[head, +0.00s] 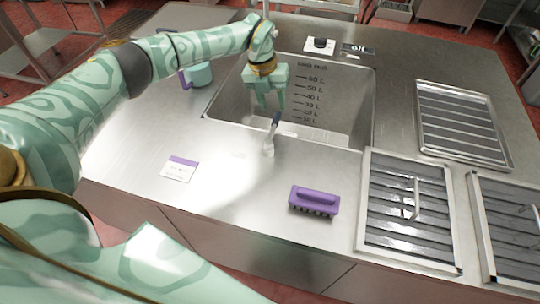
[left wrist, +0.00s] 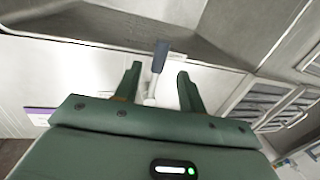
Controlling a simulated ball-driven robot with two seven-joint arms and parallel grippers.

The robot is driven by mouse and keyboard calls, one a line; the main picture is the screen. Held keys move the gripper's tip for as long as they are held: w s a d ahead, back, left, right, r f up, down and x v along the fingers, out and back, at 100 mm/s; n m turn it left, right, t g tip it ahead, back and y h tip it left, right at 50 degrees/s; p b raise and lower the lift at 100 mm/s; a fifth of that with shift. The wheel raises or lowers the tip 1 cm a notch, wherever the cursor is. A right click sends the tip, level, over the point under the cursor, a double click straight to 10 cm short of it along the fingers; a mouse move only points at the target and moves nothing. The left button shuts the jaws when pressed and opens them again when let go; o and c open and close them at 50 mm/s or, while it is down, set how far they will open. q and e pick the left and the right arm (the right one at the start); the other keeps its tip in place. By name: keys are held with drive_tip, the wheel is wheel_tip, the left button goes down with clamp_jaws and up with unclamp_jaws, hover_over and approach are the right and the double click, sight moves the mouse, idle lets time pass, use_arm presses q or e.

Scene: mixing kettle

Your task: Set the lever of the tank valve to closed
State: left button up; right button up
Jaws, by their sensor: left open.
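The tank valve (head: 268,148) stands on the steel counter at the near edge of the sunken tank (head: 335,100). Its lever (head: 274,124) has a dark blue grip and points up and toward the tank. My left gripper (head: 268,108) is open and hangs over the tank, close to the lever's tip. In the left wrist view the lever's blue grip (left wrist: 160,56) shows between and beyond the two green fingers (left wrist: 157,84). I cannot tell whether a finger touches it. My right gripper is not in view.
A purple brush (head: 314,200) lies on the counter at the near right, and a label card (head: 179,168) at the left. A teal mug (head: 198,75) stands left of the tank. Slatted covers (head: 408,207) lie at the right. A knob (head: 320,44) is behind the tank.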

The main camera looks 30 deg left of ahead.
sight(275, 117)
use_arm(q)
drive_tip(key=f+b, duration=0.1)
drive_tip(key=f, duration=0.2)
drive_tip(key=f+b, duration=0.1)
drive_tip(key=shift+w+d+f+b, duration=0.1)
drive_tip(key=shift+d+f+b, duration=0.25)
drive_tip(key=shift+d, duration=0.05)
drive_tip(key=shift+r, duration=0.2)
drive_tip(key=shift+p, duration=0.3)
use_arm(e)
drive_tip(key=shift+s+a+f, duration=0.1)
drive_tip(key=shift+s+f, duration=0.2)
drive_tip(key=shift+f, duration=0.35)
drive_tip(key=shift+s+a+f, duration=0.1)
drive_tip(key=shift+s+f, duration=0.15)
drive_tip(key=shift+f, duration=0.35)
use_arm(q)
drive_tip(key=shift+f, duration=0.1)
